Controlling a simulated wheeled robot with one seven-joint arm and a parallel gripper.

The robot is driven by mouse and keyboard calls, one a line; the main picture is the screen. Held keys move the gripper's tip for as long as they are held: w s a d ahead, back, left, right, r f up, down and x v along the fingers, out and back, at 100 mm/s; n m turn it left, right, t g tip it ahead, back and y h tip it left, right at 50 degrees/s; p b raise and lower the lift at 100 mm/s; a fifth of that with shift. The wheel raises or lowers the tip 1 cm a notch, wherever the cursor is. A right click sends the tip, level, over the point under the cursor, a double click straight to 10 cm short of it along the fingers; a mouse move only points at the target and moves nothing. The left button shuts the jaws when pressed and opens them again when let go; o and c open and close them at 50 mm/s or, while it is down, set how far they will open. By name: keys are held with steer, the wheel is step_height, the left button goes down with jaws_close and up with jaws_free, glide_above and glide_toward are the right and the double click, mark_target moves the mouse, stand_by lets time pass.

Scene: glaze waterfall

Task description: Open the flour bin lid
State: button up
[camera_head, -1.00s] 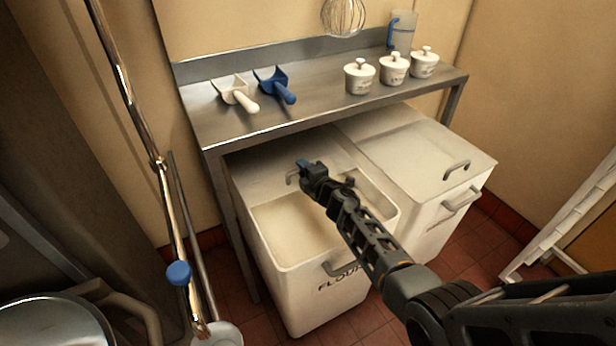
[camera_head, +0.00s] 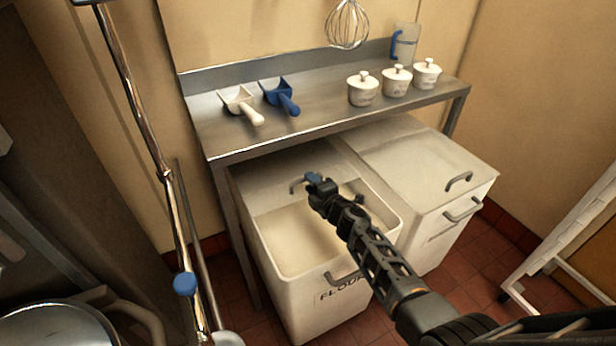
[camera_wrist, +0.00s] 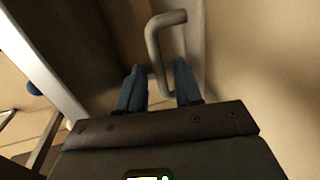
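The flour bin (camera_head: 320,315) is the white, left one under the steel table, with FLOUR on its front. Its lid (camera_head: 275,190) lies back under the table, and the front of the bin is open, showing pale flour (camera_head: 300,240) inside. The lid's grey handle (camera_head: 297,185) stands at the left of my gripper (camera_head: 315,180). In the wrist view the handle (camera_wrist: 155,40) rises just beyond the blue fingertips of my gripper (camera_wrist: 158,82). The fingers are apart with a gap between them; I see no grip on the handle.
A second white bin (camera_head: 425,160) with its lid shut stands on the right. The steel table (camera_head: 310,110) overhangs both bins, holding two scoops (camera_head: 283,100), lidded jars (camera_head: 397,82) and a jug (camera_head: 405,42). A white rack (camera_head: 570,235) stands at the right.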

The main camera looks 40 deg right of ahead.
steer(key=shift+p+v, duration=0.65)
steer(key=shift+v, duration=1.55)
steer(key=s+a+r+m+y, duration=0.1)
steer(key=s+a+m, duration=0.3)
steer(key=s+a, duration=0.65)
steer(key=s+a+r+m+y, duration=0.1)
steer(key=s+a+r+m, duration=0.15)
steer(key=s+a, duration=0.85)
steer(key=s+a+r+m+y, duration=0.2)
steer(key=s+r+m, duration=0.6)
steer(key=s+r, duration=1.1)
steer(key=s, duration=0.3)
steer(key=shift+a, duration=0.35)
steer(key=shift+d, duration=0.1)
